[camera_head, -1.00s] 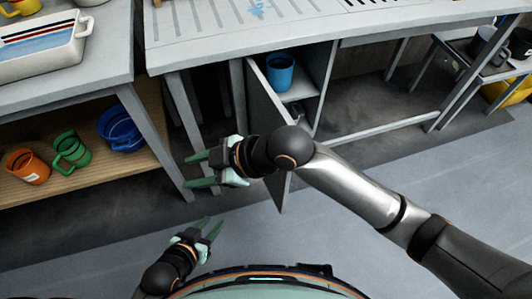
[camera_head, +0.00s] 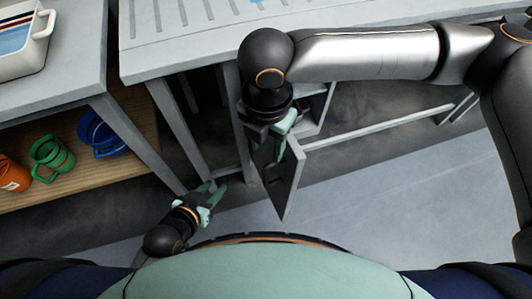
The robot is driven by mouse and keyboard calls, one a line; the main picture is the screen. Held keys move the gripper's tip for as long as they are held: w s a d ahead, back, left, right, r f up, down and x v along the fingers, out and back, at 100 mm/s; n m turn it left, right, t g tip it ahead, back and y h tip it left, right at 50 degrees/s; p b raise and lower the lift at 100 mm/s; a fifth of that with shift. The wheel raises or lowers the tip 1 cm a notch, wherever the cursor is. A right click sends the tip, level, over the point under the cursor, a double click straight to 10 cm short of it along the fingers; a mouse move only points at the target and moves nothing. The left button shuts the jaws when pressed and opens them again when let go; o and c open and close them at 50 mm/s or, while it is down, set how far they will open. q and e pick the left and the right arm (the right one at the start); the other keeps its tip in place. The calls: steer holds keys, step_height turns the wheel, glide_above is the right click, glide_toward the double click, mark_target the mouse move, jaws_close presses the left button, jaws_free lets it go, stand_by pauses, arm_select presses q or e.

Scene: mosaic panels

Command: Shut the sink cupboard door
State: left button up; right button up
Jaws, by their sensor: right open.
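The sink cupboard door (camera_head: 291,184) is a grey panel standing ajar below the sink counter, its free edge toward me. My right gripper (camera_head: 274,146) is open and points down at the upper part of the door. It overlaps the panel in the picture, and I cannot tell whether it touches it. My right arm hides much of the cupboard opening; a bit of the cupboard's side (camera_head: 318,108) shows. My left gripper (camera_head: 214,192) is open and empty, low to the left of the door near a table leg.
The sink counter (camera_head: 180,50) overhangs the cupboard. A side table (camera_head: 80,78) at left has a lower shelf with orange, green (camera_head: 52,158) and blue (camera_head: 102,133) vessels. A grey rail (camera_head: 385,125) runs right of the cupboard. The floor in front is clear.

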mark_target(266, 170)
steer(key=f, duration=0.3)
steer(key=f+b, duration=0.1)
steer(key=shift+s+f, duration=0.15)
steer(key=shift+s, duration=0.15)
step_height(266, 170, down, 7)
steer(key=shift+w+b, duration=0.1)
steer(key=shift+b, duration=0.8)
steer(key=shift+f, duration=0.4)
arm_select(q)
steer(key=f, duration=0.1)
steer(key=s+f, duration=0.1)
steer(key=shift+s+a+f, duration=0.25)
steer(key=shift+f, duration=0.15)
arm_select(e)
steer(key=c, duration=0.7)
arm_select(q)
steer(key=shift+s+f, duration=0.1)
steer(key=shift+f, duration=0.05)
arm_select(e)
jaws_close()
steer(key=shift+w+r, duration=0.1)
steer(key=shift+w, duration=0.15)
